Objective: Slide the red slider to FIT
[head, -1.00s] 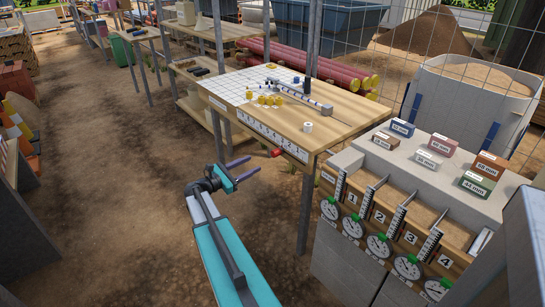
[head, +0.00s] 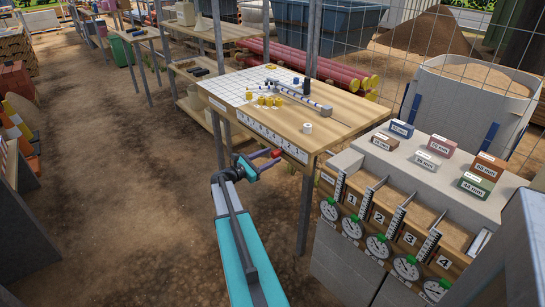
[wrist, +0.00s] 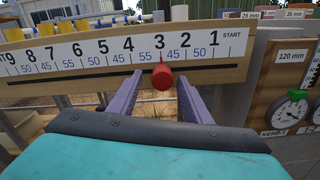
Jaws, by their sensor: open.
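The red slider (head: 277,153) is a small round knob on the front edge of the wooden table. In the wrist view the red slider (wrist: 162,78) sits just below the number 3 on the white scale strip (wrist: 90,52). START is at the strip's right end; I cannot read a FIT mark. My gripper (head: 265,160) is at the table's front edge, close to the slider. In the wrist view my gripper (wrist: 160,86) is open, with one purple finger on each side of the slider and a gap to each. I cannot tell how far the fingertips reach past it.
The table top (head: 335,122) holds a white grid sheet, yellow pieces and a grey rod. To the right stands a block bench (head: 345,265) with dials, numbered slots and labelled coloured blocks. Open dirt ground (head: 120,190) lies to the left.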

